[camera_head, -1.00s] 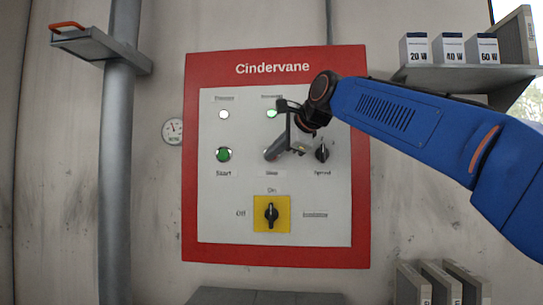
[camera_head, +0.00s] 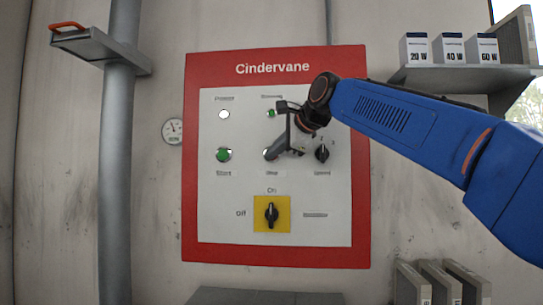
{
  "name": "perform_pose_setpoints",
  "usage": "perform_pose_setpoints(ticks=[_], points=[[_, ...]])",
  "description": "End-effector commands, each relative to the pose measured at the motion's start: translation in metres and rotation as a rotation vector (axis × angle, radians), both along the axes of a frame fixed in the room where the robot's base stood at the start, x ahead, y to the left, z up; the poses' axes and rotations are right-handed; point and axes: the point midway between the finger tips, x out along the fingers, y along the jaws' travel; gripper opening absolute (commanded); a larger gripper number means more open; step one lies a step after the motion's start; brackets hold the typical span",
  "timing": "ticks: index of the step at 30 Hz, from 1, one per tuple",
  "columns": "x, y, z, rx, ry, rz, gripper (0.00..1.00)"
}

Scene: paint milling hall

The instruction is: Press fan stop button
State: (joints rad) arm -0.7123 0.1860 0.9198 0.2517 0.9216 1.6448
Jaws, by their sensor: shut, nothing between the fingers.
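The red-framed Cindervane panel (camera_head: 275,60) hangs on the wall. My gripper (camera_head: 271,154) is shut and empty, its tip at the spot just above the "Stop" label (camera_head: 272,173). The stop button there is almost wholly hidden behind the fingertips; the tip seems to touch it, but depth is hard to judge. The green start button (camera_head: 223,154) is to the left. The right indicator lamp (camera_head: 270,113) at the top is dull green, partly beside my gripper. The left power lamp (camera_head: 224,114) is lit white.
The black speed knob (camera_head: 322,153) is close right of my gripper. A black rotary switch (camera_head: 272,214) on a yellow plate is below, pointing to "On". A round gauge (camera_head: 173,131) and a grey pipe (camera_head: 115,180) are to the left. A shelf (camera_head: 470,78) with boxes is at the upper right.

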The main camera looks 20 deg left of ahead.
Motion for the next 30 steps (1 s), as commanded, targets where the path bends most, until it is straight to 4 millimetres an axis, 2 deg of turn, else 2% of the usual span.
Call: perform_pose_setpoints(ticks=[13, 24, 30], points=[[0.0, 0.0, 0.0, 0.0, 0.0, 0.0, 0.0], [-0.014, -0.004, 0.0, 0.0, 0.0, 0.0, 0.0], [-0.016, -0.004, -0.001, 0.0, 0.0, 0.0, 0.0]])
